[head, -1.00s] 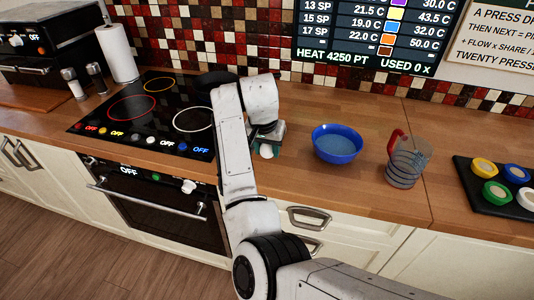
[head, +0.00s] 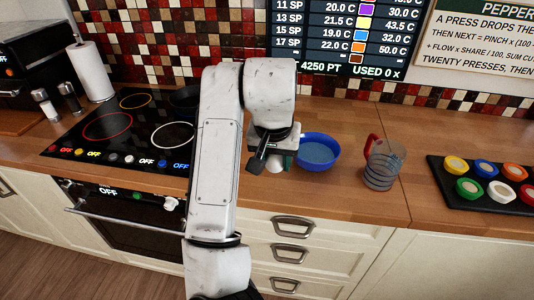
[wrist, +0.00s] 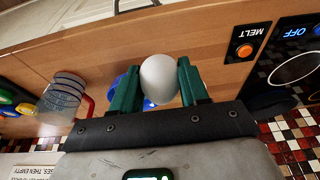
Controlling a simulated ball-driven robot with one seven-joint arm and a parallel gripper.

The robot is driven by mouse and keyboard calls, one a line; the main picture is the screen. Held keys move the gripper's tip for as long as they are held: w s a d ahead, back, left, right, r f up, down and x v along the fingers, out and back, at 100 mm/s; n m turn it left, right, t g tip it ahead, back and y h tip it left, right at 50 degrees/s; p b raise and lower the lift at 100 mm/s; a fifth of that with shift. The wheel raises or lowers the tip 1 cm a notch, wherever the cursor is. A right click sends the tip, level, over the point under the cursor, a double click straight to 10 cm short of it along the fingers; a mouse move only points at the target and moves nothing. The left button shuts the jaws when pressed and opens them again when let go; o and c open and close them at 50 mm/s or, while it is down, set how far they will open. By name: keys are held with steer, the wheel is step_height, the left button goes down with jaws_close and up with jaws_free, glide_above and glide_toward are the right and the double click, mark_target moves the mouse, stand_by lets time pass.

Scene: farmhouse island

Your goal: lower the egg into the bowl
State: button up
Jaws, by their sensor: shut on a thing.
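The white egg (wrist: 160,80) is between the two green fingers of my gripper (wrist: 155,88) in the wrist view. In the head view the egg (head: 277,166) shows below my gripper (head: 272,160), partly hidden by it. The blue bowl (head: 318,152) stands on the counter just right of my gripper, with a paler blue inside. In the wrist view only a strip of the bowl (wrist: 118,104) shows, behind the left finger. The egg is beside the bowl, to its left, not over it. Its height above the counter is hard to tell.
A clear measuring jug (head: 382,165) with a red handle stands right of the bowl. A black tray (head: 440,172) with several coloured pots is farther right. The black cooktop (head: 125,128), with a dark pan (head: 184,102), lies left. The counter in front of the bowl is clear.

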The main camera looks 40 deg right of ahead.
steer(key=shift+d+r+p, duration=0.3)
steer(key=shift+r+p, duration=0.05)
steer(key=shift+r, duration=0.05)
steer(key=w+d+f+p, duration=0.1)
steer(key=w+d+p, duration=0.1)
steer(key=d, duration=0.6)
steer(key=w+d+f+p, duration=0.1)
steer(key=w+d+p, duration=0.2)
steer(key=d, duration=0.6)
steer(key=shift+w+d+f, duration=0.25)
steer(key=shift+w, duration=0.05)
steer(key=shift+f, duration=0.15)
steer(key=shift+f+b, duration=0.9)
steer(key=shift+f, duration=1.75)
steer(key=shift+f+b, duration=0.45)
steer(key=shift+f, duration=0.65)
